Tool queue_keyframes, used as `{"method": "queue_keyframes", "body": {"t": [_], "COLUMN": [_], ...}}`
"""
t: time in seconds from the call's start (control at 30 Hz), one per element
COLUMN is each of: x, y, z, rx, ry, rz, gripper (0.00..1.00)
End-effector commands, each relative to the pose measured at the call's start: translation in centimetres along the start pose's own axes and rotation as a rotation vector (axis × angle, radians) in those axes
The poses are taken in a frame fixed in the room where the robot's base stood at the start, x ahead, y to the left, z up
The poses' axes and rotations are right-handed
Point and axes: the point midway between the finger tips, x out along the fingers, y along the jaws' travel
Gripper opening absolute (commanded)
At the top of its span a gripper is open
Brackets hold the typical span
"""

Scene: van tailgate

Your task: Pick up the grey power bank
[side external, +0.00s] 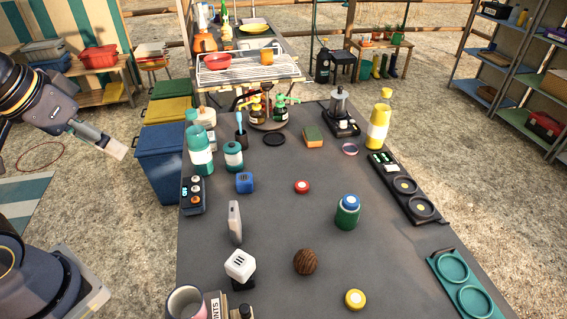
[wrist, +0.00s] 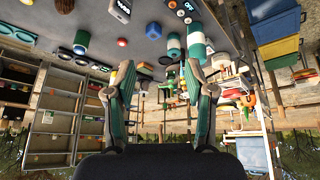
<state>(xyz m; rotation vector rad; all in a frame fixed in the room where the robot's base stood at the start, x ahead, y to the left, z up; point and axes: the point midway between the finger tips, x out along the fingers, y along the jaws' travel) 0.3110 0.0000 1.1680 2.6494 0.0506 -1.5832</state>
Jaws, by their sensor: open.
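The grey power bank (side external: 235,222) is a slim light-grey slab standing upright on the dark tabletop, left of centre in the side view. A light-grey thing with dark marks (wrist: 122,10) shows at the top edge of the wrist view; I cannot tell for sure whether it is the power bank. My gripper (side external: 116,148) is up in the air left of the table, well apart from the power bank. In the wrist view my gripper (wrist: 162,60) has its two fingers spread, with nothing held between them.
A white cube (side external: 240,264) on a dark base stands just in front of the power bank. A blue cube (side external: 244,182) is behind it, a brown ball (side external: 305,262) to the right. A control box (side external: 193,195) and teal bottle (side external: 199,150) line the left edge. Blue bin (side external: 163,165) stands beside the table.

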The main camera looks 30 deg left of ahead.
Motion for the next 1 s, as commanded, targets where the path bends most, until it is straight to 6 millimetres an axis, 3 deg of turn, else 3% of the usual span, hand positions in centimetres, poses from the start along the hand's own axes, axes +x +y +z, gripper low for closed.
{"method": "queue_keyframes", "body": {"t": [0.13, 0.27, 0.37, 0.53, 0.73, 0.83, 1.0], "x": [-0.8, 0.6, 2.7, 8.6, 15.9, 18.1, 20.0], "y": [0.2, 1.3, 2.5, 5.6, 9.1, 10.0, 10.6], "z": [-2.4, -5.5, -7.4, -9.7, -8.6, -7.2, -5.4], "rx": [-0.211, -0.408, -0.519, -0.659, -0.656, -0.621, -0.592], "ry": [0.035, -0.020, -0.085, -0.225, -0.381, -0.434, -0.472], "rz": [0.010, 0.020, 0.013, -0.038, -0.128, -0.160, -0.183], "gripper": [0.54, 0.54, 0.54, 0.54, 0.54, 0.54, 0.54]}}
